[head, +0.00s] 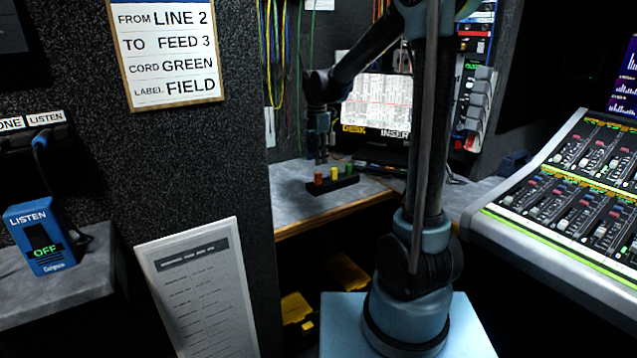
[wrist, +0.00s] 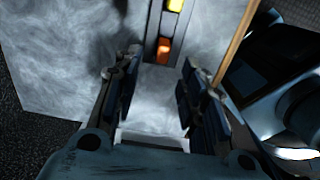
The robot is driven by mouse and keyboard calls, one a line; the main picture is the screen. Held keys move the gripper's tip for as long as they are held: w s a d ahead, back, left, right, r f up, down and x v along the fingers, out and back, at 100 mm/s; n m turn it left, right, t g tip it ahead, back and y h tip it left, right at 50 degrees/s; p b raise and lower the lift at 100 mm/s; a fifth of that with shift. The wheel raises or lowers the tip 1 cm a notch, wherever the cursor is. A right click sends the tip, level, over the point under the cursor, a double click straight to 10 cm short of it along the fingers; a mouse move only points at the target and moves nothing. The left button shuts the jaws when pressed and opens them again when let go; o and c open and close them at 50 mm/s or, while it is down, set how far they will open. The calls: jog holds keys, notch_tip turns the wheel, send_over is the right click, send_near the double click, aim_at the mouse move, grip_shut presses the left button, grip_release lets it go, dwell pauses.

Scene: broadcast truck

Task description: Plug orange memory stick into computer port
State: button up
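The orange memory stick (head: 318,179) stands at the near-left end of a dark holder (head: 345,183) on the grey desk, beside a yellow and a green one. In the wrist view the orange stick (wrist: 163,49) lies just beyond the fingertips, roughly between them. My gripper (head: 319,158) points down above the desk near the orange stick. Its two fingers (wrist: 159,72) are wide apart with nothing between them. The monitor (head: 377,105) at the back carries "DESK" and "INSERT" labels below its screen. I cannot make out a port there; my arm hides part of that area.
The yellow stick (head: 334,173) and green stick (head: 348,169) stand close to the orange one. The desk (head: 290,190) has a wooden front edge and clear room left of the holder. A mixing console (head: 570,190) is at the right. A dark partition stands left of the desk.

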aim_at(318, 173)
jog(key=shift+d+f, duration=0.15)
jog(key=shift+f, duration=1.9)
jog(key=shift+d+f, duration=0.1)
jog(key=shift+f, duration=1.9)
jog(key=c, duration=0.9)
